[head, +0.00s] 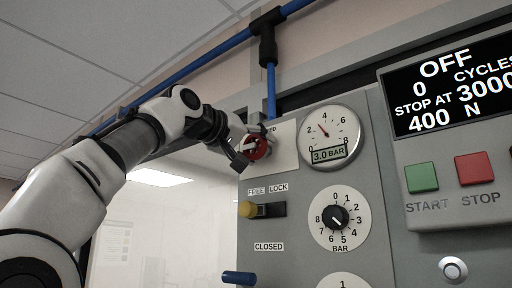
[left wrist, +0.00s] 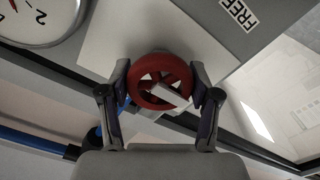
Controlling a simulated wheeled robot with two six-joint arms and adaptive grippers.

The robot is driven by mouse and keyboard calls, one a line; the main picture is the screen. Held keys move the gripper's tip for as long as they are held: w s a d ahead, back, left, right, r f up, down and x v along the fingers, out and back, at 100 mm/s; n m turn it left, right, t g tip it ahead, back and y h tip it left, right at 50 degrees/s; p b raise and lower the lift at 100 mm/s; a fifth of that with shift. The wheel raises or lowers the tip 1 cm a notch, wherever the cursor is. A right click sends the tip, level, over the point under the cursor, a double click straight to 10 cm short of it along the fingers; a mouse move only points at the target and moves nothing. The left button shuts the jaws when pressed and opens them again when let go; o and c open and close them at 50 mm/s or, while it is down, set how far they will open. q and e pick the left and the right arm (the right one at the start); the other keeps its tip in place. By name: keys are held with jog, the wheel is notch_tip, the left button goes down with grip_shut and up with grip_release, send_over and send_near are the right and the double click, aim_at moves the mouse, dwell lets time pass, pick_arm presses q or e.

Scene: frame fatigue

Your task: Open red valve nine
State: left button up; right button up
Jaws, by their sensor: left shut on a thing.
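The red valve (head: 259,147) is a small round handwheel on a pale plate at the upper left of the grey panel. It also shows in the left wrist view (left wrist: 160,72), with spokes and a white part across its middle. My left gripper (head: 246,152) is at the wheel. In the left wrist view its two fingers (left wrist: 160,92) stand on opposite sides of the rim and are shut on it. The gripper hides part of the wheel and its label in the head view; only the letters "ED" show. My right gripper is in neither view.
Right of the valve is a round gauge (head: 331,137) reading 3.0 BAR. Below are a yellow knob (head: 247,209) by FREE/LOCK, a black BAR dial (head: 336,218) and a blue handle (head: 239,278). Blue pipe (head: 271,90) runs above. Green START (head: 422,177) and red STOP (head: 474,168) buttons are at right.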

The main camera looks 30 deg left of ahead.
pick_arm(q)
jog(key=shift+s+r, duration=0.1)
jog(key=shift+r, duration=0.05)
dwell(0.3)
jog(key=o, duration=0.9)
jog(key=shift+o, duration=1.2)
